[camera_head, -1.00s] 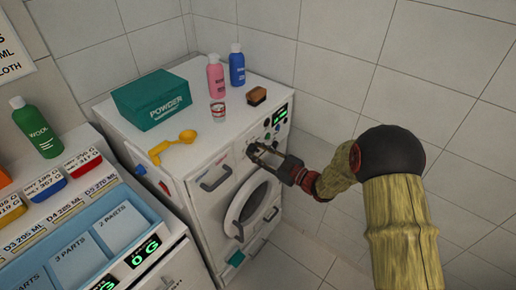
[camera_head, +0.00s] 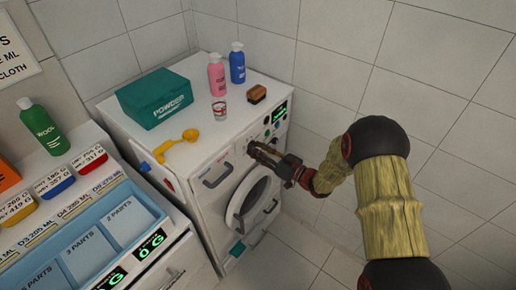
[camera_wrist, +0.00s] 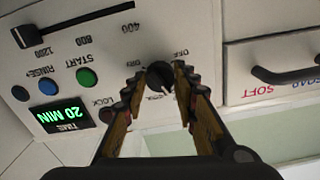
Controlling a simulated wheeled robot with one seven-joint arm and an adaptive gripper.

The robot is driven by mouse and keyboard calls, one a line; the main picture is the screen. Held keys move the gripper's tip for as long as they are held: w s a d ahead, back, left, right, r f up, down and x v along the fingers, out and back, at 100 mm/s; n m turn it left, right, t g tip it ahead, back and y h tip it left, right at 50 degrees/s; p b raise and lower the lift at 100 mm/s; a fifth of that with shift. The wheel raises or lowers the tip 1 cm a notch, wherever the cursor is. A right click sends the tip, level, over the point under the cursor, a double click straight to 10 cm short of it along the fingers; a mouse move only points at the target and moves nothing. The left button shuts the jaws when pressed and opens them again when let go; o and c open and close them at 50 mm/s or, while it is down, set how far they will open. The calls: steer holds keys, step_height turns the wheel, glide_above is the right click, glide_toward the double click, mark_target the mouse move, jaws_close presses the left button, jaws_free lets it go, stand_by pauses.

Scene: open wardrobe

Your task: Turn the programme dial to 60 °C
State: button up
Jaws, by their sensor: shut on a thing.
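The programme dial (camera_wrist: 160,75) is a small black knob on the white front panel of the washing machine (camera_head: 208,205). In the wrist view it sits between the fingertips of my gripper (camera_wrist: 159,79), which is shut on it. A white pointer mark shows on the knob. The lettering around it is upside down and partly hidden by the fingers; OFF is legible near it, and I cannot read the 60 °C mark. In the head view my gripper (camera_head: 254,149) is at the panel above the round door, and hides the dial.
The panel also has a blue button (camera_wrist: 20,93), a green button (camera_wrist: 87,78), a slider (camera_wrist: 75,24) and a 20 MIN display (camera_wrist: 61,119). A drawer with a dark handle (camera_wrist: 285,76) is beside it. Bottles, a POWDER box (camera_head: 158,97) and a yellow scoop (camera_head: 175,146) stand on top.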

steer(key=shift+f, duration=0.1)
steer(key=o, duration=1.1)
steer(key=shift+c, duration=0.2)
steer(key=shift+o, duration=0.5)
steer(key=v, duration=1.2)
